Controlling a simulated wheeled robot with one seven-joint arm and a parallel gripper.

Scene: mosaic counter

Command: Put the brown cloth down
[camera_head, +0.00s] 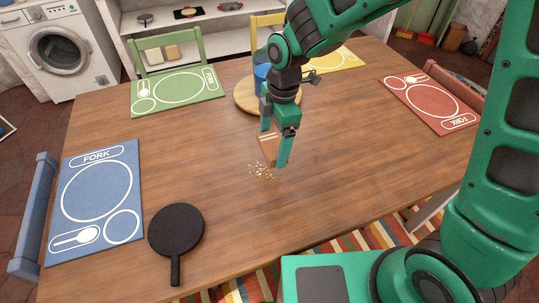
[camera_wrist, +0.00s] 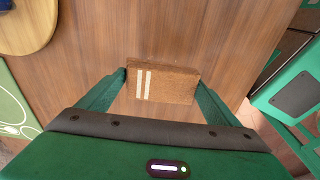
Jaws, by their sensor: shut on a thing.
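The brown cloth (camera_head: 268,148) is a small folded block with two pale stripes. My gripper (camera_head: 275,150) is shut on it over the middle of the wooden table (camera_head: 200,135). In the wrist view the cloth (camera_wrist: 172,82) sits between the two green fingertips, with the tabletop behind it. Whether its lower edge touches the table is unclear. A patch of pale crumbs (camera_head: 262,172) lies on the table just in front of and below the cloth.
A round wooden board (camera_head: 245,103) with a blue container (camera_head: 262,78) is behind my gripper. A black pan (camera_head: 176,231) lies front left. Blue (camera_head: 97,197), green (camera_head: 177,92), yellow (camera_head: 340,60) and red (camera_head: 430,103) placemats line the edges. Wood left of the cloth is clear.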

